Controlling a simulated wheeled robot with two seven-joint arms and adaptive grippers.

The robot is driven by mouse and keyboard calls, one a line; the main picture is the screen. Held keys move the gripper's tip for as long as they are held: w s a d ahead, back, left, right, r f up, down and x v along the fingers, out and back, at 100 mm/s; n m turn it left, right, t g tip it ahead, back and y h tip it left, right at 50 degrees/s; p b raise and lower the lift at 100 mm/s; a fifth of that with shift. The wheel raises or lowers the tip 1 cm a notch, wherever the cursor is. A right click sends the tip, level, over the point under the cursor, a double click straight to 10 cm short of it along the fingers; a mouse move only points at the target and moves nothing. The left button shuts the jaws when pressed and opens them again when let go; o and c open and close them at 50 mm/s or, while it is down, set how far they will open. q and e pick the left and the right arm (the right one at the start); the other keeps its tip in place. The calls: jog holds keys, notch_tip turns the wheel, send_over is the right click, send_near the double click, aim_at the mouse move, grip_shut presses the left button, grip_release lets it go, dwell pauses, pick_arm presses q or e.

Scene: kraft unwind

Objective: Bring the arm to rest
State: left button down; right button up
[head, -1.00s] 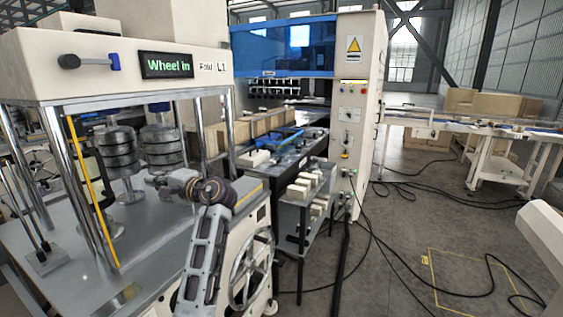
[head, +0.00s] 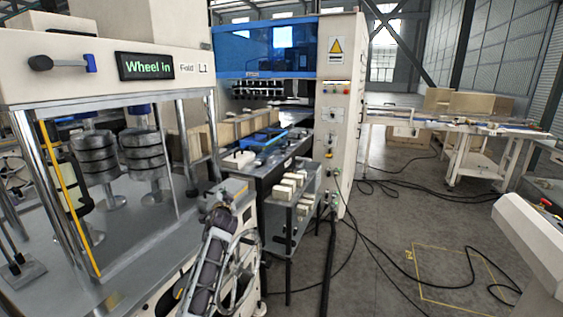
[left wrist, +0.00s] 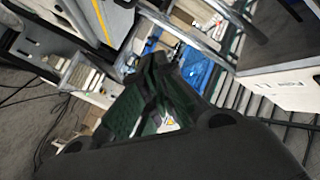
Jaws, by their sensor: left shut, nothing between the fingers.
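My left arm (head: 205,272) rises from the bottom of the head view in front of the handwheel (head: 238,272), its upper end bent near the front edge of the folding machine. Its gripper is hard to make out there. In the left wrist view my left gripper (left wrist: 158,64) is shut and empty, its green-padded fingers drawn together at the tips. Behind them lie a blue part (left wrist: 195,70) and a row of rollers; I cannot tell whether the fingers touch anything. My right gripper is in neither view.
The folding machine (head: 95,72), with a "Wheel in" display, stands at left. A shelf cart (head: 290,212) with several pale blocks stands beside it. A tall cabinet (head: 338,120) is behind. Black cables (head: 385,262) cross the floor. A pale console (head: 535,245) is at right.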

pick_arm(q)
jog(key=s+d+f+n+g+h, duration=0.1)
jog(key=d+f+h, duration=0.15)
jog(key=f, duration=1.05)
jog(key=s+d+f+g+h, duration=0.2)
jog(key=d+f, duration=0.2)
jog(key=f, duration=1)
jog(key=s+a+f+n+g, duration=0.1)
jog(key=s+f, duration=0.4)
jog(key=f, duration=0.4)
jog(key=s+f+g, duration=0.1)
jog(key=s+f, duration=0.4)
jog(key=f, duration=0.3)
jog(key=s+a+f+n+g, duration=0.1)
jog(key=s+f+g, duration=0.1)
jog(key=s+f, duration=0.55)
jog(key=s+a+f+g, duration=0.2)
jog(key=s+f, duration=0.9)
jog(key=s, duration=0.2)
jog(key=s+a+f+g, duration=0.2)
jog(key=s+a+f, duration=0.1)
jog(key=s+f, duration=0.85)
jog(key=s+a+f+g, duration=0.1)
jog(key=s+f+g, duration=0.1)
jog(key=s, duration=1.4)
jog(key=s+a+f+g, duration=0.2)
jog(key=s+f, duration=0.1)
jog(key=s, duration=1.4)
jog(key=shift+f, duration=0.35)
